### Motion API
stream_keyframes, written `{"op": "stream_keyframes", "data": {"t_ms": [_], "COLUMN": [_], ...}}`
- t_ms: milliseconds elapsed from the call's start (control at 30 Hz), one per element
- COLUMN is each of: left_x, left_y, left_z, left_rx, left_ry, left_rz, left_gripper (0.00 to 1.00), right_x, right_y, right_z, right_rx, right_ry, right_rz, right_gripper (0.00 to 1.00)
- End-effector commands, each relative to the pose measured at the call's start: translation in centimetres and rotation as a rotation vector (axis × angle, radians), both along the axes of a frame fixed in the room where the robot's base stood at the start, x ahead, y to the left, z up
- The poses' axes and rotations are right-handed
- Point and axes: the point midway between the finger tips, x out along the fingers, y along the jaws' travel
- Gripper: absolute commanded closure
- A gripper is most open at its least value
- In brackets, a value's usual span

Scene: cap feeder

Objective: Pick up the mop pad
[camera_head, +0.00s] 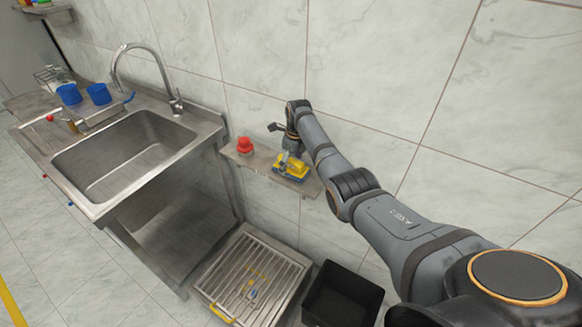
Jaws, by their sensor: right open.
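A small yellow pad-like block with blue parts (292,169) lies on the wall shelf; it looks like the mop pad, though it is too small to be sure. My right gripper (284,160) reaches in from the right and is open, pointing down just above the yellow block's left part. I cannot tell whether its fingers touch the block. The gripper and wrist hide some of the block's upper side. My left gripper is not in view.
The narrow shelf (257,164) also holds a red object (244,145). A steel sink (127,155) stands left, with blue cups (98,94) behind it. Below are a slatted metal tray (222,283) with small yellow and blue items and a black bin (343,296). The tiled wall is close behind.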

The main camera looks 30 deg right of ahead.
Motion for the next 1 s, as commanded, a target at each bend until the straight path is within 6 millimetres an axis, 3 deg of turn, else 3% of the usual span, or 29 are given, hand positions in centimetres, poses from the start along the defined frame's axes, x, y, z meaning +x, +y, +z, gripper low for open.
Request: {"op": "stream_keyframes", "data": {"t_ms": [167, 600, 867, 1000], "left_x": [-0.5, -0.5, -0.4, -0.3], "left_y": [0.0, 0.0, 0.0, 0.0], "left_z": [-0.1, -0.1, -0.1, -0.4], "left_rx": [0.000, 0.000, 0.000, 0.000], "left_ry": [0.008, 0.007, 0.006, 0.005], "left_rz": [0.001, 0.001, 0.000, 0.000], "left_gripper": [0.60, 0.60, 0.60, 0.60], "right_x": [0.0, 0.0, 0.0, 0.1], "right_y": [0.0, 0.0, 0.0, 0.0], "right_z": [0.0, 0.0, 0.2, 1.2], "right_rx": [0.000, 0.000, 0.000, 0.000], "right_ry": [-0.001, 0.000, -0.001, -0.004], "right_rz": [0.000, 0.000, 0.000, 0.000], "right_gripper": [0.13, 0.72, 0.73, 0.73]}}
